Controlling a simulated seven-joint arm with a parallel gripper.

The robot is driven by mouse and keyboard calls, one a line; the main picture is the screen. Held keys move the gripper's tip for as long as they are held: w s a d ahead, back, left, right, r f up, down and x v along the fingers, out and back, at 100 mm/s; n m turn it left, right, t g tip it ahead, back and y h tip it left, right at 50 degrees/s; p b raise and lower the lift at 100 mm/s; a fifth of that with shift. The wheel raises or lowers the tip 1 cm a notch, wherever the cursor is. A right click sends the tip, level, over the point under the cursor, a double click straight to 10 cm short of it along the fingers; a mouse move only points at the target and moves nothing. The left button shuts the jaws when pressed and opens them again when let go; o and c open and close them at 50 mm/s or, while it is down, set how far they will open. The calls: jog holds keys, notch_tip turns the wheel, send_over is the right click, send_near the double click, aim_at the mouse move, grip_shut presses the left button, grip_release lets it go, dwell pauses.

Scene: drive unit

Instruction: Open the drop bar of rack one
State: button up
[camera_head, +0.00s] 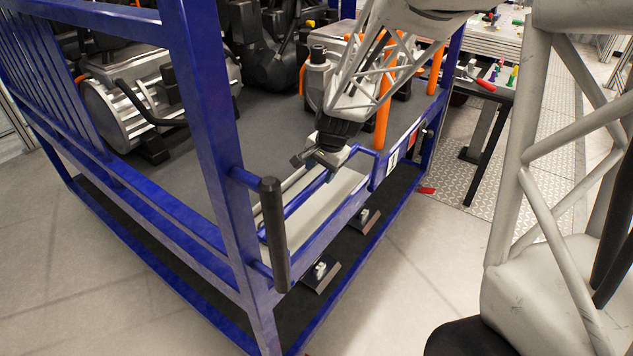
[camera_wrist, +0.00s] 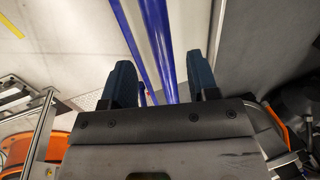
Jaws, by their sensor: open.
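The rack is a blue metal frame (camera_head: 205,110) with a grey floor, in the middle of the head view. Blue bars (camera_head: 308,194) run along its open side, low down, between the front corner post and the far post; I take the upper one as the drop bar. My gripper (camera_head: 316,160) is open just above and inside that side, pointing down. In the wrist view, blue bars (camera_wrist: 166,50) pass between the two fingers of my gripper (camera_wrist: 162,82). I cannot tell whether the fingers reach around the bar or touch it.
A black upright handle (camera_head: 274,235) stands on the front corner post. Grey and orange drive units (camera_head: 135,95) stand inside the rack. A bench with coloured parts (camera_head: 490,80) is behind at the right.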

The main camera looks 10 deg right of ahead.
aim_at(317, 182)
jog(key=shift+x, duration=2.7)
grip_shut()
